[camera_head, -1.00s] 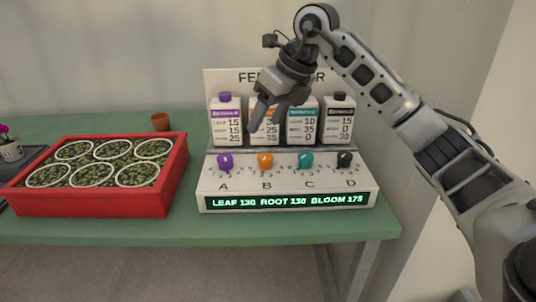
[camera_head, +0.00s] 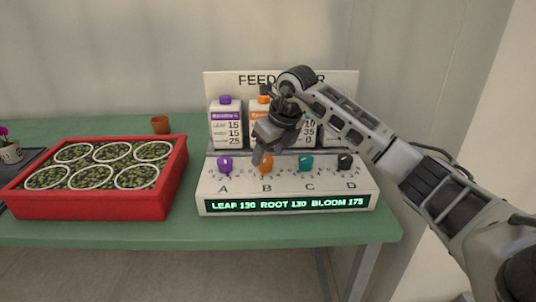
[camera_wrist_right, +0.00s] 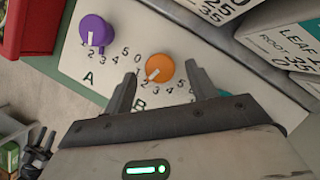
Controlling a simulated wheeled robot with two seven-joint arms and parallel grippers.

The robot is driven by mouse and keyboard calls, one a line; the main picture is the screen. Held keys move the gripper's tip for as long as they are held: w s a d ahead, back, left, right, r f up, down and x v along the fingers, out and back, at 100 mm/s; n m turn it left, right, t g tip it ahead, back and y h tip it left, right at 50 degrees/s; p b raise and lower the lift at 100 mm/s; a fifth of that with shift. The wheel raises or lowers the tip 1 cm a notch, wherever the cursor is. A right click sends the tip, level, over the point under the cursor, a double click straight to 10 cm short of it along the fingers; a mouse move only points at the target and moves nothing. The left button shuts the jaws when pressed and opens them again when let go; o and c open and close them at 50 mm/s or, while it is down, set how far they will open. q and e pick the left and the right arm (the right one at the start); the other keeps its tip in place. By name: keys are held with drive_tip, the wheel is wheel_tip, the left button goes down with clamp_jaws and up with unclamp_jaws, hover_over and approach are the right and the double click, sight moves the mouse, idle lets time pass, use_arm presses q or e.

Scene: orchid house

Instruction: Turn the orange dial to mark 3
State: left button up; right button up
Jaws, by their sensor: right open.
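The orange dial (camera_head: 266,163), marked B, sits on the sloped front of the white feeder panel (camera_head: 214,184). My right gripper (camera_head: 263,153) is open just above the dial. In the right wrist view its two fingers (camera_wrist_right: 159,80) stand apart on either side of the dial, and contact cannot be told. My left gripper is not clearly in view.
A purple dial (camera_head: 225,163) is left of the orange one; teal (camera_head: 306,162) and black (camera_head: 345,161) dials are right. Bottles stand behind them. The display (camera_head: 290,203) reads LEAF 130, ROOT 130, BLOOM 175. A red planter (camera_head: 95,202) stands left on the green table (camera_head: 190,229).

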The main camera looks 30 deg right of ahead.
drive_tip(key=shift+w+f, duration=0.25)
drive_tip(key=shift+f, duration=0.35)
drive_tip(key=c, duration=1)
drive_tip(key=shift+r, duration=0.1)
drive_tip(key=shift+d+n+y+p, duration=0.1)
drive_tip(key=shift+n+y+p, duration=0.2)
drive_tip(key=shift+n, duration=0.6)
drive_tip(key=shift+w+n+g+y+p, duration=0.1)
drive_tip(key=shift+n+g+y+p, duration=0.25)
drive_tip(key=shift+n, duration=0.75)
drive_tip(key=shift+n+g+y+p, duration=0.2)
drive_tip(key=shift+n+y, duration=0.25)
drive_tip(key=shift+n, duration=0.65)
